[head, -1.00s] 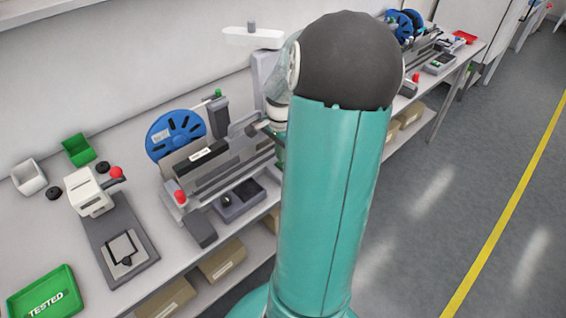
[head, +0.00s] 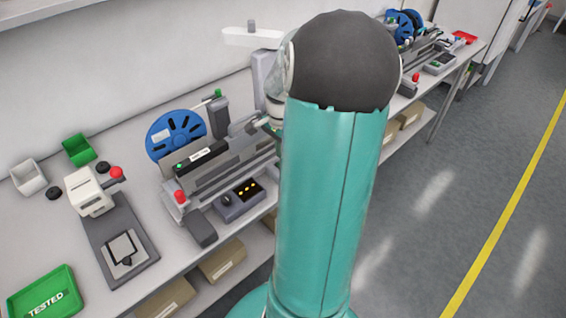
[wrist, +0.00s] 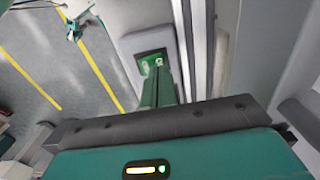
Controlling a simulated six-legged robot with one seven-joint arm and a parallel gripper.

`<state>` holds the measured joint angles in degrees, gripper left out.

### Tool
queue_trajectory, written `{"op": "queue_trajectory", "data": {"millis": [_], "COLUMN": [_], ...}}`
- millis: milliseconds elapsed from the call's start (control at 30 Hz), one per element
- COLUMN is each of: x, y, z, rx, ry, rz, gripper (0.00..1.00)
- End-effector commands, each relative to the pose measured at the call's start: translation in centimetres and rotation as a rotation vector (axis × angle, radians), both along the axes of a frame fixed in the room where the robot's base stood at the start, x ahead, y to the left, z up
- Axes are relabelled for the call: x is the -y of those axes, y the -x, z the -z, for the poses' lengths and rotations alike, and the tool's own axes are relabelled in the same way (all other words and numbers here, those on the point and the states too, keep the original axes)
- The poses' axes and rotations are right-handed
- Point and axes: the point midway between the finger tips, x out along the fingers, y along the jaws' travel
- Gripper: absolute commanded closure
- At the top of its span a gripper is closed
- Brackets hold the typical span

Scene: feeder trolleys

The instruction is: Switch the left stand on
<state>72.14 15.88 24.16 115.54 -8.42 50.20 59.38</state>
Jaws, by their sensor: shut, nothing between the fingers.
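The left stand (head: 225,160) is on the bench left of my arm, with a blue reel (head: 176,135) behind it. Its control box (head: 240,203) shows lit yellow marks, and a small green light shows on the black bar (head: 201,156). A red knob (head: 180,196) sits at its front left corner. In the wrist view, my gripper (wrist: 160,75) is shut and empty, its fingers reaching a grey housing (wrist: 133,45) with a green-lit switch recess (wrist: 154,60). Whether they touch the switch I cannot tell. My arm hides the gripper and the stand's right end in the head view.
A grey device with a red knob (head: 116,172) and a green TESTED tray (head: 45,294) stand left on the bench. Another stand with blue reels (head: 402,25) is at the back right. Open floor with a yellow line lies to the right.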

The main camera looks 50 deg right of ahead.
Motion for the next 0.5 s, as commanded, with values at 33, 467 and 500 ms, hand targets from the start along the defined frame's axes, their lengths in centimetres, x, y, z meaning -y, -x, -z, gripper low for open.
{"op": "queue_trajectory", "data": {"millis": [33,467,500], "x": [0.0,0.0,0.0], "y": [0.0,0.0,-0.1], "z": [-0.4,-3.5,-3.8], "rx": [0.001,0.001,0.001], "ry": [0.001,0.001,0.001], "rz": [0.0,-0.002,-0.002], "gripper": [1.0,1.0,1.0]}}
